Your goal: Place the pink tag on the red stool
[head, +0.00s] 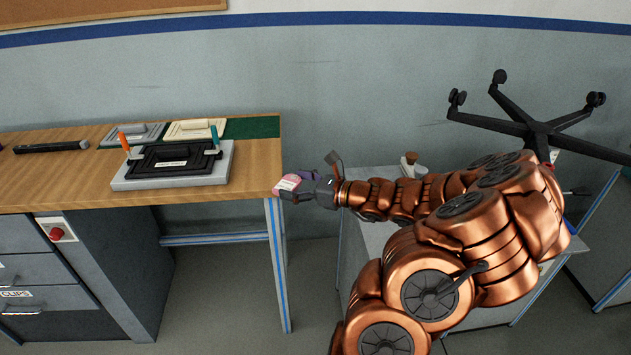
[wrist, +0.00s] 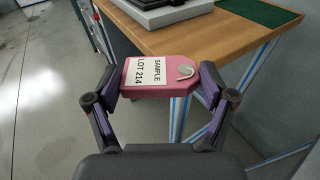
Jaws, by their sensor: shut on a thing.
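In the head view the pink tag (head: 288,184) shows at the tip of my gripper (head: 296,188), near the right front corner of the wooden bench. I cannot tell whether the tag touches the bench edge. No red stool shows in either view.
The wooden bench (head: 60,178) carries a grey block with a black frame (head: 173,160) and a green mat (head: 254,127). A red button (head: 57,233) is on the cabinet below. A black wheeled chair base (head: 530,128) is upturned at right. Floor (wrist: 40,90) is open at left.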

